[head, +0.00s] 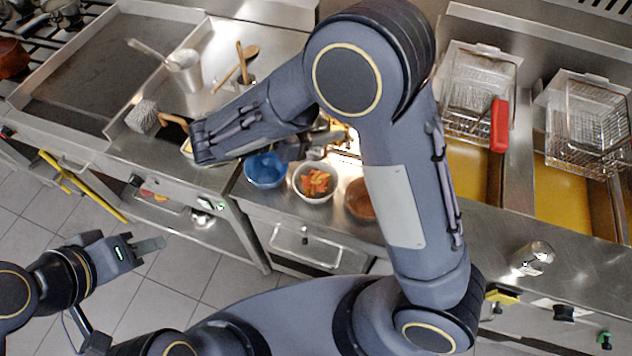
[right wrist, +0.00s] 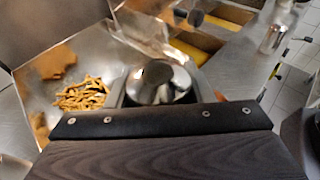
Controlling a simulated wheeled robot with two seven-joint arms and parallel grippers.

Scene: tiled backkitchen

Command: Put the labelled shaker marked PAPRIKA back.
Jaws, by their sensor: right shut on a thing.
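My right gripper (right wrist: 157,98) shows in the right wrist view, its dark fingers on either side of a shiny, dome-topped metal shaker (right wrist: 155,76) that it is shut on. No label shows on this shaker, so I cannot read PAPRIKA. In the head view my own forearm hides this gripper and what it holds. Another shaker, with a metal top (head: 533,258), stands on the right counter; it also shows in the right wrist view (right wrist: 275,36), its label unreadable.
A blue bowl (head: 265,170), a bowl of orange pieces (head: 314,182) and a brown bowl (head: 359,200) line the counter front. Fries (right wrist: 82,94) lie in a steel bay. Fryer baskets (head: 478,95) are at right. A brush (head: 145,117) and steel cup (head: 186,72) are at left.

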